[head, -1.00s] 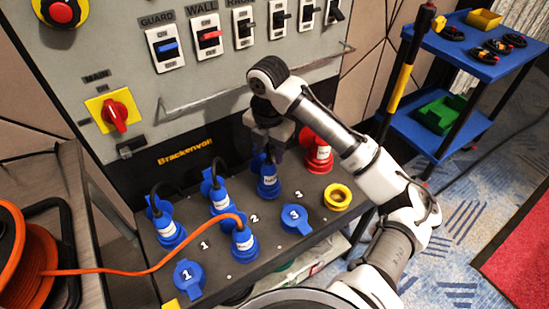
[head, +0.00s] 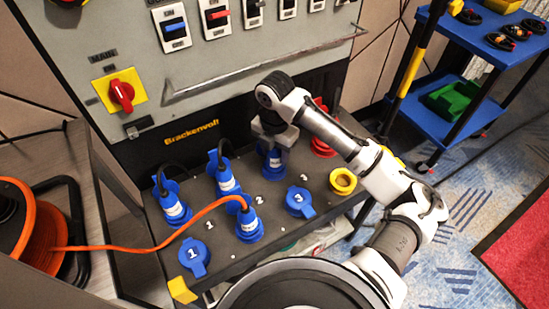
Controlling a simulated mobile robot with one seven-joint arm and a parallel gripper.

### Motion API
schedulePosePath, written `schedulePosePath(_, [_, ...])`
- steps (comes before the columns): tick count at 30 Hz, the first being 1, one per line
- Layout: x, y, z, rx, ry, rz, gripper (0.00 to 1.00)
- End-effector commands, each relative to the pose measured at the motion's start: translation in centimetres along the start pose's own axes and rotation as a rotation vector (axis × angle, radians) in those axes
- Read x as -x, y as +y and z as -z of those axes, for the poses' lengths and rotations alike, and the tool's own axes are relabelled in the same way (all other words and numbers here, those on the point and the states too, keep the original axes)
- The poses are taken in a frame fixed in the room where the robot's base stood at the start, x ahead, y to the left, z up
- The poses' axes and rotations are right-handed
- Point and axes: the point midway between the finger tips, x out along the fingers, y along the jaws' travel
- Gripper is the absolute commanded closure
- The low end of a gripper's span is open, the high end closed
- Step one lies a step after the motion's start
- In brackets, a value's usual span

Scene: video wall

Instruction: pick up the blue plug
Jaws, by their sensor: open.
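Several blue plugs stand in the dark sloped panel: one at the back left (head: 173,205), one beside it (head: 226,181), one with an orange cable in front (head: 247,221), and one at the back right (head: 272,162). Which one the task means is not shown. My gripper (head: 274,146) is at the upper part of the back right blue plug, pointing down. Its jaws are open. The fingertips are small and partly merge with the plug, so I cannot tell whether they touch it. My wrist hides the plug's top and its cable.
Lidded blue sockets (head: 194,256) (head: 300,202) and a yellow socket (head: 343,181) sit in front. A grey handrail (head: 225,79) crosses the cabinet behind. A blue trolley (head: 470,60) stands right.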

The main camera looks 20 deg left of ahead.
Motion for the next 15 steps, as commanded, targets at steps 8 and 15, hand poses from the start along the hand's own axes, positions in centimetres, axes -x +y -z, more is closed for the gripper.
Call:
schedulePosePath(8, [0.03, 0.01, -0.01, 0.0, 0.0, 0.0, 0.85])
schedulePosePath(15, [0.08, 0.01, -0.02, 0.0, -0.001, -0.001, 0.89])
